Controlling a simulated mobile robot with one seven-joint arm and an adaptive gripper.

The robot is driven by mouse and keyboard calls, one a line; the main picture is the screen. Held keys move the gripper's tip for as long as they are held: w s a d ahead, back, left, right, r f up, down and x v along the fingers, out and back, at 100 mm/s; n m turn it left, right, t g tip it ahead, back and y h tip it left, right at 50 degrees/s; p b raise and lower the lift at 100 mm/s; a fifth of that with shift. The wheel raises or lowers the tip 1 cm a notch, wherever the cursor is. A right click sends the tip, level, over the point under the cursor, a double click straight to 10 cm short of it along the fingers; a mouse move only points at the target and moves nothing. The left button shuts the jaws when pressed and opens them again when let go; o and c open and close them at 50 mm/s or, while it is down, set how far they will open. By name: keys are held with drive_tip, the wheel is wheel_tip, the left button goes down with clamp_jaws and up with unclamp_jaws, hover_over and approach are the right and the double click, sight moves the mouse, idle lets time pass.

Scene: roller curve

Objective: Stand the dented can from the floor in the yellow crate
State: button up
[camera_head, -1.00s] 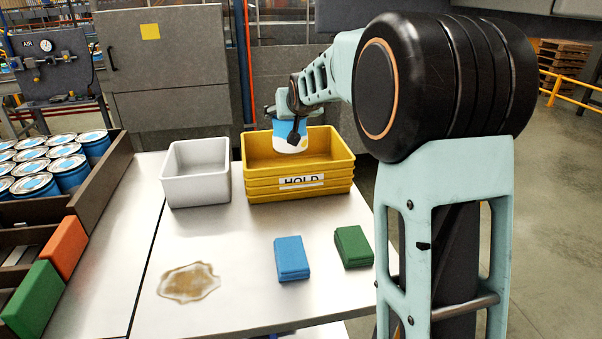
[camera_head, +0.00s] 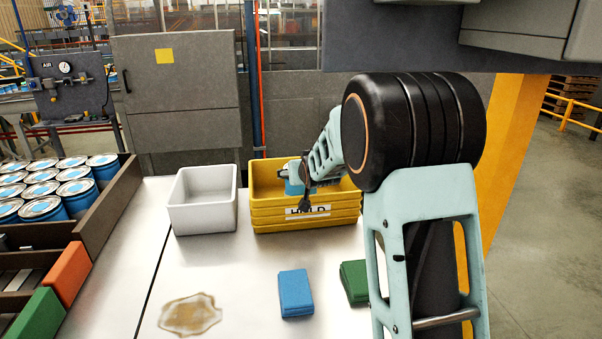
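The yellow crate (camera_head: 335,214) stands at the back of the table with a HOLD label on its front. My gripper (camera_head: 299,194) is lowered at the left part of the crate, coming in from the right. A small blue patch of the can (camera_head: 293,188) shows under the gripper, at the crate's opening. The gripper appears shut on the can. The rest of the can is hidden by the gripper and the crate's front wall. I cannot see a dent or whether the can touches the crate floor.
A white bin (camera_head: 203,203) stands left of the crate. A blue cloth stack (camera_head: 295,293), a green cloth stack (camera_head: 354,281) and a brown spill (camera_head: 190,314) lie in front. Blue cans (camera_head: 73,188) fill a rack at left. A yellow post (camera_head: 500,170) rises behind my arm.

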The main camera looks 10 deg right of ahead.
drive_tip(key=shift+f, duration=0.1)
drive_tip(key=shift+f+b, duration=0.15)
drive_tip(key=shift+b, duration=0.2)
drive_tip(key=o, duration=1.4)
drive_tip(key=shift+c, duration=0.2)
drive_tip(key=b+v, duration=0.1)
drive_tip(key=v, duration=1.1)
drive_tip(key=shift+d, duration=0.1)
